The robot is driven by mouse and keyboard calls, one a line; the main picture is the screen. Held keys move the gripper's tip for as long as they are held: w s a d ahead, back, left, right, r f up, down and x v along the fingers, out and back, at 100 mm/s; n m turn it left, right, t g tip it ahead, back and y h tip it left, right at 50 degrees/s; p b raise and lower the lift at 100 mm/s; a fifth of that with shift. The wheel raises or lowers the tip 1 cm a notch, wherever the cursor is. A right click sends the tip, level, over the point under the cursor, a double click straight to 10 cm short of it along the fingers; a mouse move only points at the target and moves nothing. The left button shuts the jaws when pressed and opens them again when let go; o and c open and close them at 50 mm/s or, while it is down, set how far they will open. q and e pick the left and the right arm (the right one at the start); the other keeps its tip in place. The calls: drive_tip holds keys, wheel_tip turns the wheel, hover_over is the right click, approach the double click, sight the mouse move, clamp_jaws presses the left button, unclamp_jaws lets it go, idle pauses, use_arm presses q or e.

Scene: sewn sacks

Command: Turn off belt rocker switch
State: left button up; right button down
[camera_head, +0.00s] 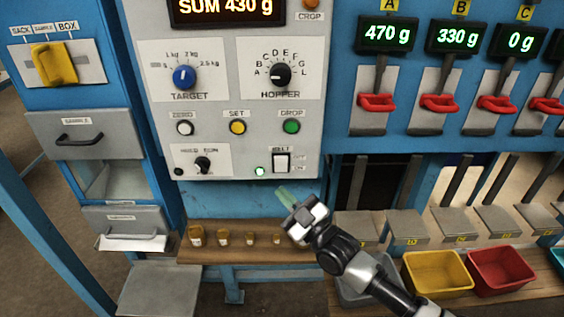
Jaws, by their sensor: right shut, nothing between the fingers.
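The belt rocker switch (282,162) is a white rocker in a dark frame, low on the right of the grey control panel (232,205). It has a BELT label above it and small markings at its right. A small green lamp (260,170) is lit just left of it. My right gripper (284,194) is shut and empty, with its pale green fingertips a little below the switch and apart from it in the picture. I cannot tell its depth gap to the panel. My left gripper is not in view.
Target (185,77) and hopper (280,74) knobs and zero, set and drop (291,126) buttons sit above the switch. Red-handled levers (377,102) line the right. Small weights (196,236) stand on a wooden shelf below. Yellow (437,272) and red bins stand lower right.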

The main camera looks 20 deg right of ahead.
sight(281, 165)
drive_tip(key=w+d+b, duration=0.2)
drive_tip(key=w+b, duration=0.2)
drive_tip(key=w, duration=0.3)
drive_tip(key=shift+w+r, duration=0.2)
drive_tip(key=shift+r, duration=0.2)
drive_tip(key=shift+d, duration=0.1)
idle(1.6)
drive_tip(key=shift+w+d+b, duration=0.1)
drive_tip(key=shift+w+b, duration=0.3)
drive_tip(key=shift+w+r, duration=0.1)
drive_tip(key=shift+w, duration=0.2)
idle(0.7)
drive_tip(key=shift+s+p, duration=0.35)
drive_tip(key=shift+s, duration=0.45)
